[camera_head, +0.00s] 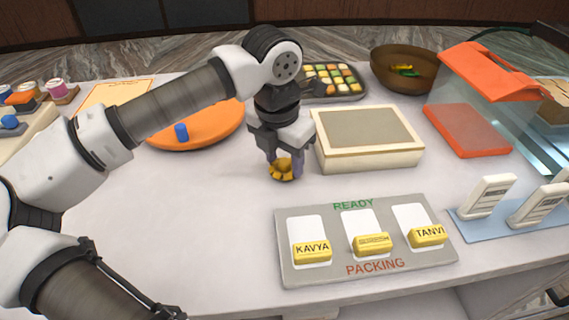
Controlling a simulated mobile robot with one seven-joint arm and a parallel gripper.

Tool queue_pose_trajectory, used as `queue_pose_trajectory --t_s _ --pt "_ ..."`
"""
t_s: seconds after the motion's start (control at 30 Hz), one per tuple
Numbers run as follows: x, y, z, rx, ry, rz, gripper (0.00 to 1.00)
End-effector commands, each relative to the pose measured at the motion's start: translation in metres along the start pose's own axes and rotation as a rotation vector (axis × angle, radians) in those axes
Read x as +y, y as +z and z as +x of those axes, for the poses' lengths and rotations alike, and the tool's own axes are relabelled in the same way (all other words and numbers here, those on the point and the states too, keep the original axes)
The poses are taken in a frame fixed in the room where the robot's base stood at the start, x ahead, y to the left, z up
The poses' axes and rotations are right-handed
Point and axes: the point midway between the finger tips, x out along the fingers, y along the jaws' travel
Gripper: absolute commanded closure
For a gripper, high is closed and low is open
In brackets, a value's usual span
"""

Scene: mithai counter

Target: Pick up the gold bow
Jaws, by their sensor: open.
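The gold bow (283,169) lies on the pale counter, left of the cream box and above the name-card board. My gripper (285,163) points down right over the bow, with its two fingers on either side of it. The jaws are open, and the fingers hide parts of the bow's sides. I cannot tell whether the fingertips touch the bow.
A cream box (410,157) stands close on the right of my gripper. A grey board (330,277) with yellow name cards lies in front. An orange round tray (222,131), a sweets tray (350,91) and a brown bowl (380,60) stand behind.

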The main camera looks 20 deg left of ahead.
Motion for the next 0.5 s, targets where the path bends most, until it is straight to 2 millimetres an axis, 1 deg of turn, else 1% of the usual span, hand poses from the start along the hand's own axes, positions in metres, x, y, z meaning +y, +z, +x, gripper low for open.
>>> queue_pose_trajectory --t_s 0.1,0.27,0.37,0.5 --pt "-0.0003 -0.0001 0.0054 0.0 0.0 0.001 0.53" --pt "-0.0002 -0.0001 0.0055 0.0 0.0 0.0 0.53" --pt "-0.0001 0.0 0.0054 0.0 0.0 0.0 0.64" --pt "-0.0001 0.0 0.0052 0.0 0.0 0.0 0.82"
